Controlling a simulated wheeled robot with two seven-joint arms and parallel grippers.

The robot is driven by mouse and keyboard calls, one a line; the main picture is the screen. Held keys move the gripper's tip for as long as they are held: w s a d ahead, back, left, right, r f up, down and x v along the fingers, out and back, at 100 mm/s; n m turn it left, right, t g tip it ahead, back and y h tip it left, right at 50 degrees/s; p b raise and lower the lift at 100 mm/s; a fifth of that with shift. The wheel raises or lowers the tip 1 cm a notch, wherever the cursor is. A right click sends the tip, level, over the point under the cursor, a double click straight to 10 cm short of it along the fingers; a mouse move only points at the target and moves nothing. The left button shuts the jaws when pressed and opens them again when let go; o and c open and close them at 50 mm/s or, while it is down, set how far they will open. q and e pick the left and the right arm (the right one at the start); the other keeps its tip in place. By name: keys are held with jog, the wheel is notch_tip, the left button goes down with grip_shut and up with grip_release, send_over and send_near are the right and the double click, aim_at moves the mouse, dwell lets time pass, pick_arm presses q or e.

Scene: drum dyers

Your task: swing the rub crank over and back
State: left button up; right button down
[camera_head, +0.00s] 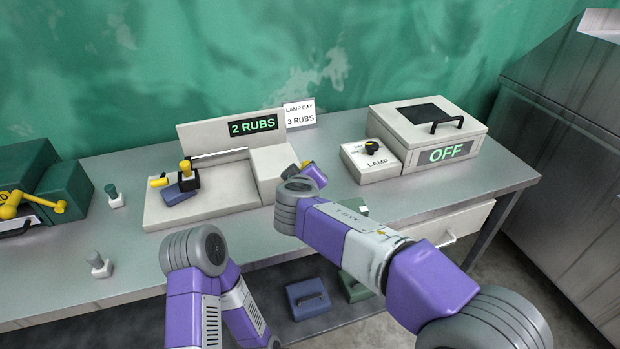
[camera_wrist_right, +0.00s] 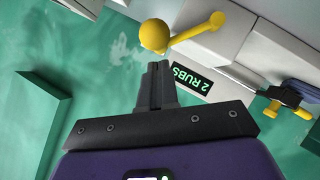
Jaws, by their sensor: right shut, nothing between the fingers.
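The rub machine (camera_head: 205,207) is a pale bench unit with a block at its right and a green "2 RUBS" display (camera_head: 253,126); the display also shows in the right wrist view (camera_wrist_right: 192,82). The yellow rub crank, with a round knob (camera_wrist_right: 154,36) and a thin arm, is beside the block in the right wrist view. In the head view my right wrist mostly hides it. My right gripper (camera_wrist_right: 156,86) is shut and empty, its fingertips just short of the knob with a small apparent gap. My left gripper is out of view; only my left arm shows.
A yellow-handled clamp (camera_head: 186,172) and blue block (camera_head: 180,193) sit on the machine's left. A card (camera_head: 299,115) reads "LAMP DAY 3 RUBS". Right are a lamp switch (camera_head: 371,158) and an "OFF" box (camera_head: 436,130). Two small pegs and a green box (camera_head: 65,190) stand left.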

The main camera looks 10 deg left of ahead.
jog(key=a+v, duration=0.1)
jog(key=v, duration=1)
jog(key=shift+r+p, duration=0.3)
jog(key=shift+s+d, duration=0.1)
